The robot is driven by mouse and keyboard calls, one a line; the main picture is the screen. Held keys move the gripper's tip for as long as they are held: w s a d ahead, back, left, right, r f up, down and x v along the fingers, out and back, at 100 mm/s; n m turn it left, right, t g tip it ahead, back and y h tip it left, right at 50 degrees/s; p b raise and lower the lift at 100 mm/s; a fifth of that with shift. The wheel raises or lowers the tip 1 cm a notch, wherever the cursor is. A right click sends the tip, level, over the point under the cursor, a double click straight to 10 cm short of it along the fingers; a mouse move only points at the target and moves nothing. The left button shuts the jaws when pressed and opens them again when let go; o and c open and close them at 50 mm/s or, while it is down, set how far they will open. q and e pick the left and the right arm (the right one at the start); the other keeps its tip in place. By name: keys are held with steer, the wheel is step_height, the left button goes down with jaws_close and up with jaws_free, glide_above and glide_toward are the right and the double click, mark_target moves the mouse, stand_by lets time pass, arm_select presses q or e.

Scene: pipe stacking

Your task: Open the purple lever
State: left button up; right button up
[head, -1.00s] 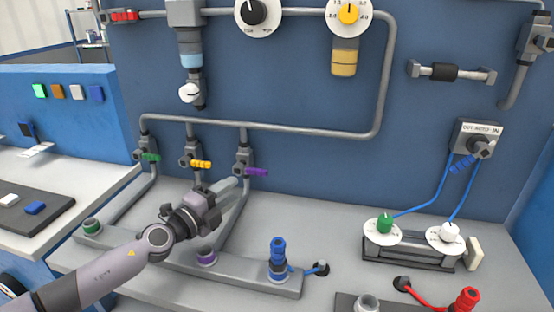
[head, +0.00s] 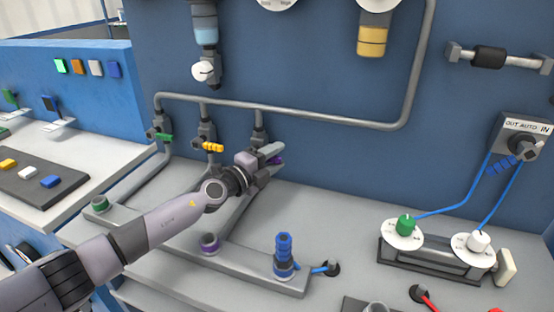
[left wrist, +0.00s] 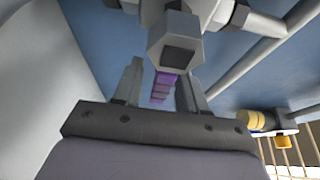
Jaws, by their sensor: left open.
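The purple lever (head: 276,161) is on the rightmost of three valves below the grey pipe, and my left gripper partly covers it in the head view. In the left wrist view the purple lever (left wrist: 160,88) lies between the two fingers, below a grey hexagonal valve end (left wrist: 176,42). My left gripper (head: 270,158) is open, with its fingers on either side of the lever. I cannot tell whether a finger touches it. My right gripper is in neither view.
A green lever (head: 164,137) and a yellow lever (head: 213,147) sit on the valves to the left. The yellow lever also shows in the left wrist view (left wrist: 257,120). A blue fitting (head: 284,255) stands on the grey bench.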

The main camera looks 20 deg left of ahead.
arm_select(q)
steer(key=shift+w+d, duration=0.2)
steer(key=shift+w, duration=0.25)
jaws_close()
